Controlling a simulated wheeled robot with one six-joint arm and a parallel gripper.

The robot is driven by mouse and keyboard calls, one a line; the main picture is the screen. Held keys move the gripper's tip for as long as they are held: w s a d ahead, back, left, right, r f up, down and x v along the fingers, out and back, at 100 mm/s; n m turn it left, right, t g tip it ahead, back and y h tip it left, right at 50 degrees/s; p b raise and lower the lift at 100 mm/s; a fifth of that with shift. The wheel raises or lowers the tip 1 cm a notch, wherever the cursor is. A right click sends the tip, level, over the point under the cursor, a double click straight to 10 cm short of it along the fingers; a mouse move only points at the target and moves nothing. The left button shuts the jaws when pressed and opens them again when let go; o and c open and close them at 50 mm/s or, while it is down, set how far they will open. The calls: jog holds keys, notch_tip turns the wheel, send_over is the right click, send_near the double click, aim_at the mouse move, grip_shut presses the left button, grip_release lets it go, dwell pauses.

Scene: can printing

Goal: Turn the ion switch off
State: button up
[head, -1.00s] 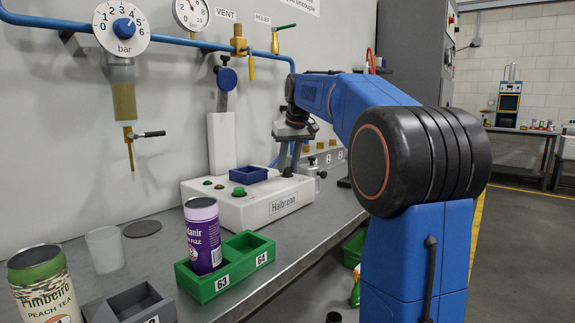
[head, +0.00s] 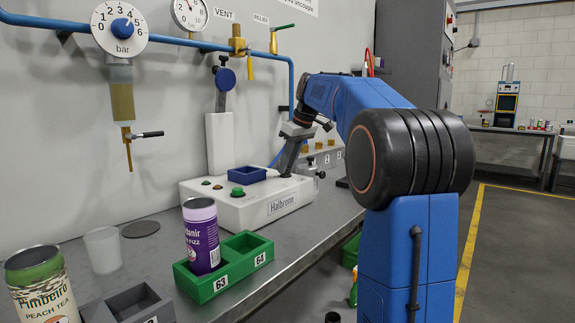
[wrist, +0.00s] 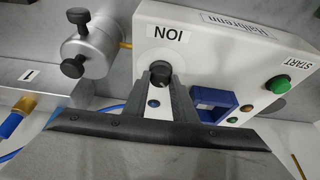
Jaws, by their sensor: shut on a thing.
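The ion switch (wrist: 158,59) is a black round knob on the white Hallbrenn machine (wrist: 210,16), beside a label that reads ION upside down in the wrist view. My gripper (wrist: 160,79) has its two dark fingers closed around the knob, one on each side. In the head view my gripper (head: 284,172) reaches down to the right end of the machine. The knob is hidden there behind the fingers, and its exact setting is hard to read.
The machine carries a green START button (wrist: 278,84) and a blue tray (wrist: 213,104). A silver cylinder with black knobs (wrist: 89,46) stands close to my fingers. A purple can (head: 202,236) stands in a green double holder (head: 221,281) at the bench front.

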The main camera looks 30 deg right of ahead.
jog(key=o, duration=1)
jog(key=shift+o, duration=0.2)
jog(key=v, duration=1.7)
jog(key=shift+s+r, duration=0.1)
jog(key=shift+r, duration=0.05)
